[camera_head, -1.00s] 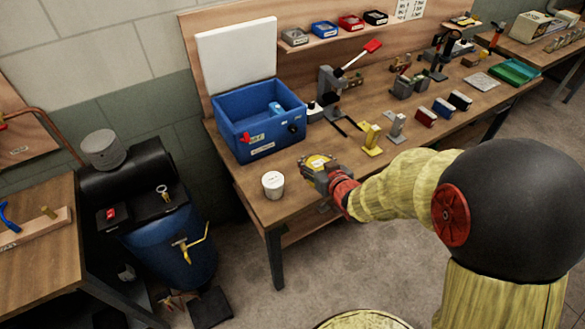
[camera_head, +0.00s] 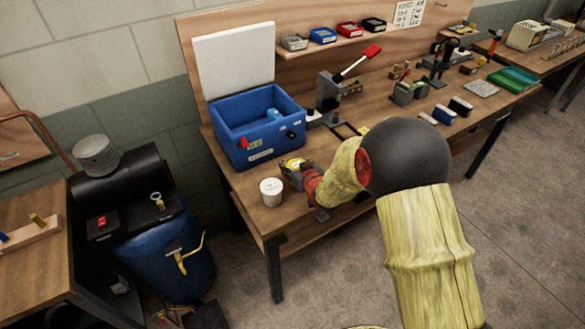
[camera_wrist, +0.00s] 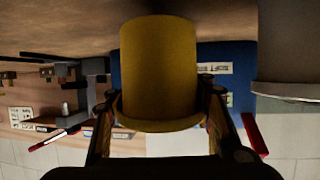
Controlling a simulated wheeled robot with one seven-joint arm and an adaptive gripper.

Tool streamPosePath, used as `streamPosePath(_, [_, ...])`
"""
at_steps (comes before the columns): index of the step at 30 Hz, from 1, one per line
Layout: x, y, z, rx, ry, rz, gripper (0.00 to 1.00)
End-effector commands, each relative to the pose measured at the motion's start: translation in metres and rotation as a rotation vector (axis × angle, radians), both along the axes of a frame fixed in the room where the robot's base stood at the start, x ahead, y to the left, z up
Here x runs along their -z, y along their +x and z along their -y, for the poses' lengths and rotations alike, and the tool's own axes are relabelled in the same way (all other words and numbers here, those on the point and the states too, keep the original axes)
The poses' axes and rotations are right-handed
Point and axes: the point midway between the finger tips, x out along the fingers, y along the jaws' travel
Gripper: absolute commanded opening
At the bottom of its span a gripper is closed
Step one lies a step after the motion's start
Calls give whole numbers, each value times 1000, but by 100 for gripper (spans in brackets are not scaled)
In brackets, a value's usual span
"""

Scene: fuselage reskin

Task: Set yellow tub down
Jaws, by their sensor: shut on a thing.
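The yellow tub (camera_wrist: 158,70) fills the middle of the wrist view, which looks upside down. My gripper (camera_wrist: 158,97) is shut on it, with one finger on each side. In the head view the yellow tub (camera_head: 295,163) shows only as a small yellow top, mostly hidden by my gripper (camera_head: 296,174). Both are over the front left part of the workbench (camera_head: 245,194), just right of a white tub (camera_head: 271,191). I cannot tell whether the yellow tub's base touches the bench top.
A blue open bin (camera_head: 259,152) with a raised white lid stands just behind. An arbor press (camera_head: 328,97) with a red handle stands to the right, with small blocks (camera_head: 443,115) further along. The bench's front left corner is close by. A blue drum (camera_head: 172,255) stands left.

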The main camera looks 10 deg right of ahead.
Motion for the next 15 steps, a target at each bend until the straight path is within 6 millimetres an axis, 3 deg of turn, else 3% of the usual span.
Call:
streamPosePath(1, [12, -1, 0, 0, 0, -3, 10])
streamPosePath(3, [19, 0, 0, 0, 0, -1, 10])
streamPosePath(15, [23, 0, 0, 0, -1, 0, 10])
